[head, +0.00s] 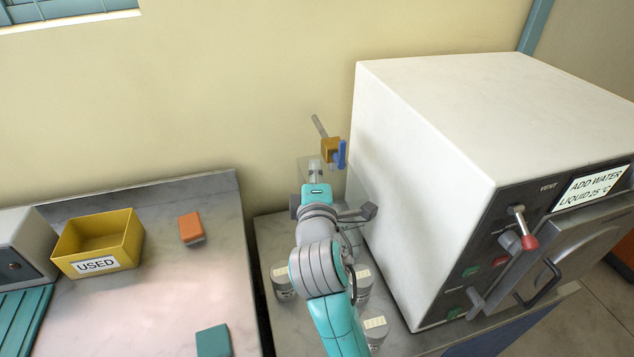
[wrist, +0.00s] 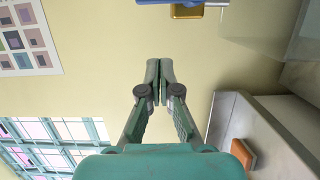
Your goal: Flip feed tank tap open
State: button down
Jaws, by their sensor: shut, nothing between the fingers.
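The tap shows in the head view as a brass block (head: 330,151) with a blue lever (head: 342,154) on its right side. The lever looks upright there; I cannot tell whether the tap is open. A grey pipe rises up and left from the block. A pale, see-through tank (head: 335,174) stands below, partly hidden by my arm. My gripper's fingers (wrist: 153,64) are together and empty in the wrist view. The blue lever (wrist: 155,2) and the brass block (wrist: 187,11) are at that view's top edge, apart from the fingertips and partly cut off.
Lidded jars (head: 282,285) stand around my arm on the bench. A yellow "USED" bin (head: 98,243), an orange block (head: 191,228) and a teal block (head: 213,341) are on the left bench. The wall is behind.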

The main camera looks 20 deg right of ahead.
aim_at(340, 151)
jog(key=shift+w+d, duration=0.55)
jog(key=shift+d, duration=0.25)
jog(key=shift+w+d, duration=0.6)
jog(key=shift+d, duration=0.2)
jog(key=shift+w+d, duration=0.55)
jog(key=shift+d, duration=0.25)
